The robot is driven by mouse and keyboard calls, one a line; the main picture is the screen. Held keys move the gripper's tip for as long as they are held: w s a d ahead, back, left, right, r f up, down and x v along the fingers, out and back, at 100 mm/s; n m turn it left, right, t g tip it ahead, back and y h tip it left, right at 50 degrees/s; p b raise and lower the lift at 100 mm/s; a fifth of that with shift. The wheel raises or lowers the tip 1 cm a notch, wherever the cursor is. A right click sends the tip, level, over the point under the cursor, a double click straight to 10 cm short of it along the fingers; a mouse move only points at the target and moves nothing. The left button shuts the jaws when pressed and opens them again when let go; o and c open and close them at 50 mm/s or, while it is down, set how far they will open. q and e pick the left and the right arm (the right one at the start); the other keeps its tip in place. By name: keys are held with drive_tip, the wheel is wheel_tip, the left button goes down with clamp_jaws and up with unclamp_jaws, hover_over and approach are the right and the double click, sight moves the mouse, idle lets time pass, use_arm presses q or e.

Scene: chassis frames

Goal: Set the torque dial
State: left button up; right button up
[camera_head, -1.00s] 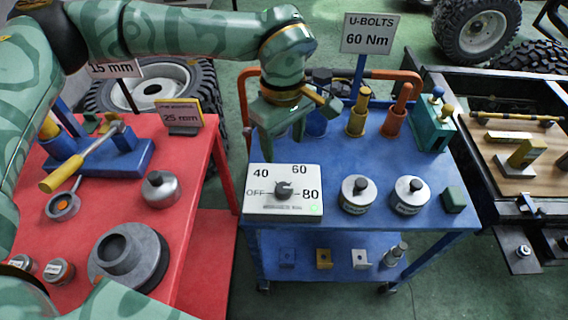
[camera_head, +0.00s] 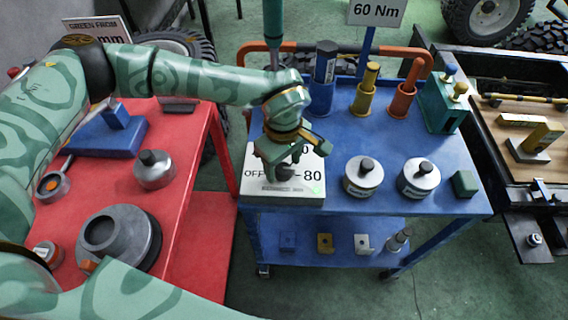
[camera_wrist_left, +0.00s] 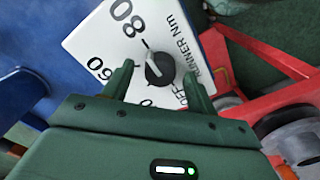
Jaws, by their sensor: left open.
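The torque dial is a white panel (camera_head: 270,196) with a dark round knob (camera_head: 285,173) at the front left of the blue cart. In the left wrist view the panel (camera_wrist_left: 185,22) shows the marks 80, 60, 40 and OFF around the knob (camera_wrist_left: 160,68). I cannot tell for certain which mark the knob points to. My left gripper (camera_head: 292,168) is open over the panel and hides part of its marks in the head view. In the wrist view its two fingers (camera_wrist_left: 158,74) appear on either side of the knob, with gaps. My right gripper is out of view.
A sign reading 60 Nm (camera_head: 376,11) stands behind the blue cart (camera_head: 400,220). Two round metal weights with black knobs (camera_head: 362,176) stand right of the panel. Upright tools (camera_head: 404,93) stand behind. A red cart (camera_head: 175,200) with metal parts is at the left.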

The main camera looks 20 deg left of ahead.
use_arm(q)
drive_tip(key=shift+f, duration=0.25)
drive_tip(key=c, duration=1)
drive_tip(key=shift+r, duration=0.1)
